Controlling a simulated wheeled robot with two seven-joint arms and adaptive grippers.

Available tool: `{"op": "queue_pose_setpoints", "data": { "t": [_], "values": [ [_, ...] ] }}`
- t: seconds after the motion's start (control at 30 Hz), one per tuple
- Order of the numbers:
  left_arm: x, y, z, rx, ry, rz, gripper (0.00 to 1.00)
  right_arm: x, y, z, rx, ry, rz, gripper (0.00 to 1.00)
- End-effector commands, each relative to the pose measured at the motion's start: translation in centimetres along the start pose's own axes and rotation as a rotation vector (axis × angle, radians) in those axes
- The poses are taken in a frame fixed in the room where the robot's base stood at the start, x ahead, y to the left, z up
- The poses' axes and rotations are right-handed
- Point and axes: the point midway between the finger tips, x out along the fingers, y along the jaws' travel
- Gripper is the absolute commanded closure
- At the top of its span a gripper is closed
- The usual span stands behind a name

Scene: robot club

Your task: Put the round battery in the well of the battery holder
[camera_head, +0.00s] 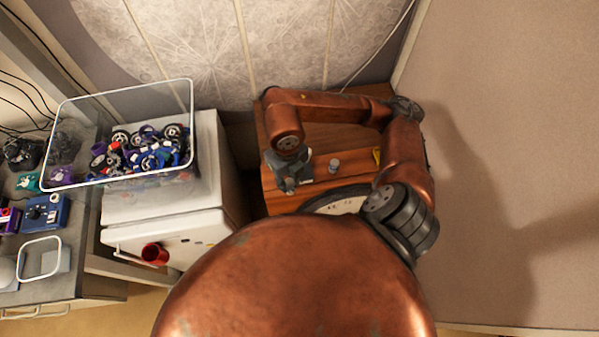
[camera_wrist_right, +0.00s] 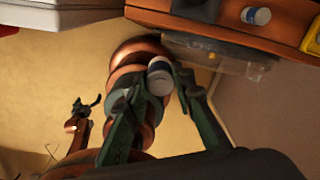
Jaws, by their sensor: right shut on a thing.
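My right gripper (camera_head: 288,183) is above the wooden surface in the head view, and its grip is hard to make out there.
A similar small cylinder (camera_head: 334,165) stands on the wooden top (camera_head: 350,139), beside a yellow item (camera_head: 376,155). A round pale dial (camera_head: 340,205) is partly hidden by my body. A clear bin (camera_head: 120,105) of wheels and parts stands on a white cabinet (camera_head: 150,205) at left.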

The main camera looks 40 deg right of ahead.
Motion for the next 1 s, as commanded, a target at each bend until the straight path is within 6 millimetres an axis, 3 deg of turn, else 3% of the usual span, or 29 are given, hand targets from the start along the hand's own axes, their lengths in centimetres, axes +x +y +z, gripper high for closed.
{"op": "queue_pose_setpoints", "data": {
  "t": [0.3, 0.53, 0.67, 1.0],
  "values": [
    [-0.3, -0.1, -0.6, 0.001, 0.007, -0.001, 0.0, 0.2, -0.6, -2.2, 0.483, -0.01, 0.002, 1.0],
    [-0.3, -0.1, -0.6, 0.001, 0.007, -0.001, 0.0, 0.4, -0.9, -2.5, 0.618, -0.012, 0.002, 1.0],
    [-0.3, -0.1, -0.6, 0.001, 0.007, -0.001, 0.0, 1.3, -2.3, -1.1, 0.632, -0.011, -0.002, 1.0],
    [-0.9, -0.1, -0.6, 0.001, 0.008, -0.001, 0.0, 5.2, -7.2, 4.8, 0.629, -0.007, 0.001, 1.0]
  ]
}}
